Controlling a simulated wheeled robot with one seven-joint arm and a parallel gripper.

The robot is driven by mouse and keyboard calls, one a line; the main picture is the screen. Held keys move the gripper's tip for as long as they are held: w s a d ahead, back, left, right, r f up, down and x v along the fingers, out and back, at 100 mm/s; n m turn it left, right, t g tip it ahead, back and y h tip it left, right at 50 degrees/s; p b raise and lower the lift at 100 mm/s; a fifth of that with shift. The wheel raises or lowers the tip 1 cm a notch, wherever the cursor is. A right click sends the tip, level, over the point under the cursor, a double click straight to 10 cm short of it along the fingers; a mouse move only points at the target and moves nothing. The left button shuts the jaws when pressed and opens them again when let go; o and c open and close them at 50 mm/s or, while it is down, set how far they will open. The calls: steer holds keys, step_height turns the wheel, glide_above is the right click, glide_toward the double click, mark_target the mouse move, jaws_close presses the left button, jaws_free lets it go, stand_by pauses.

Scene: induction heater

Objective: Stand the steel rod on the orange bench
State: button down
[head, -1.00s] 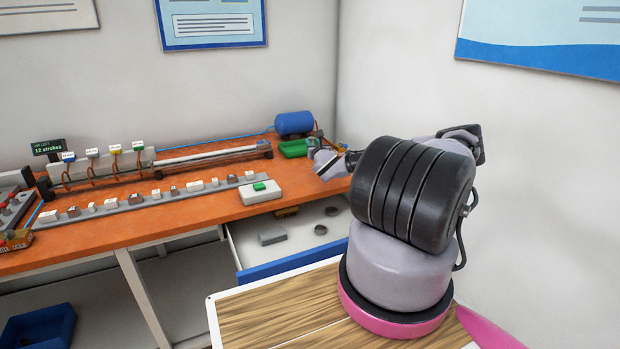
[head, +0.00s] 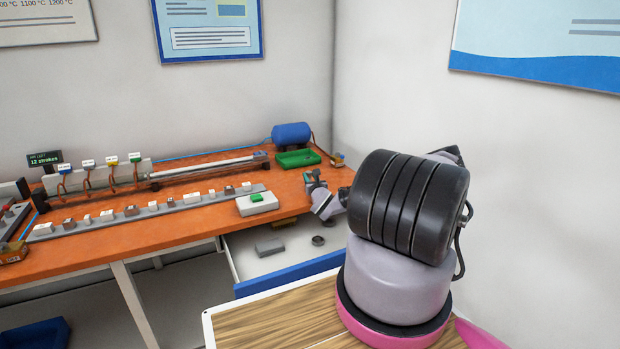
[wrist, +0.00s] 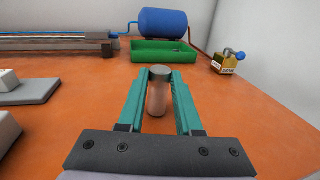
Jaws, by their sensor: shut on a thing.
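The steel rod (wrist: 157,98) is a short cylinder with a darker top rim, in the middle of the wrist view. My gripper (wrist: 160,82) is shut on it, with one teal finger on each side. The rod looks upright over the orange bench (wrist: 230,115). I cannot tell whether its lower end touches the bench top. In the head view my gripper (head: 312,178) is at the right end of the orange bench (head: 215,219), in front of the green tray. The rod is too small there to make out clearly.
A green tray (wrist: 138,56) and a blue tank (wrist: 165,23) stand behind the rod. A small brass padlock-like block (wrist: 226,63) is to the right. An open drawer (head: 290,274) juts out below.

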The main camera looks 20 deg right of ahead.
steer(key=shift+f, duration=0.1)
steer(key=c, duration=0.6)
jaws_free()
